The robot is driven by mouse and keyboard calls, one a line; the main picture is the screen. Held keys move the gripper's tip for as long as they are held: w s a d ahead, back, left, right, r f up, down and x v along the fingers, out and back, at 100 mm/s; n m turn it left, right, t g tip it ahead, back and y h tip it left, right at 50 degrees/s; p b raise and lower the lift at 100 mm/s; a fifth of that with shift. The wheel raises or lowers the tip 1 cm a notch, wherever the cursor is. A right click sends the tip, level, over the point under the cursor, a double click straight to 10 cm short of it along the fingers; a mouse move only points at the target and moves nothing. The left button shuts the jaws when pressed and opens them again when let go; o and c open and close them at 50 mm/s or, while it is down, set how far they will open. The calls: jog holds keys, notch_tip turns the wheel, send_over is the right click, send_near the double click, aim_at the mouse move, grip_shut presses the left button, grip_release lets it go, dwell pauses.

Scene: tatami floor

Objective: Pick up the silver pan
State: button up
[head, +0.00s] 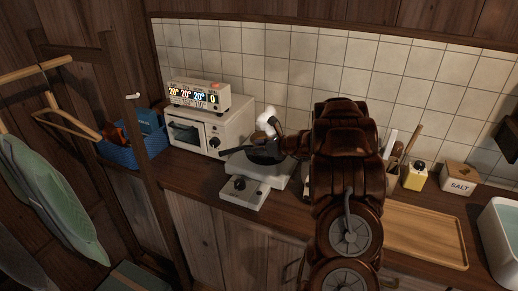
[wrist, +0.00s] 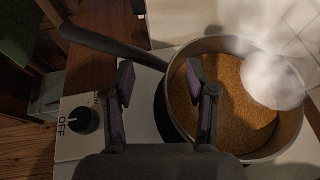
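The silver pan (wrist: 228,44) fills the right of the wrist view, holding a grainy brown-orange food, with white steam over its right side. Its dark handle (wrist: 112,46) reaches to the upper left. In the head view the pan (head: 262,155) is on the stove (head: 257,172), partly hidden by my arm.
A stove knob marked OFF (wrist: 82,119) is left of my gripper. A white toaster oven (head: 210,133) with a display box (head: 198,97) on top stands left of the pan. A blue basket (head: 147,148) is farther left. A wooden tray (head: 425,235) and salt box (head: 458,178) are right.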

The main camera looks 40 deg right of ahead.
grip_shut()
dwell(0.6)
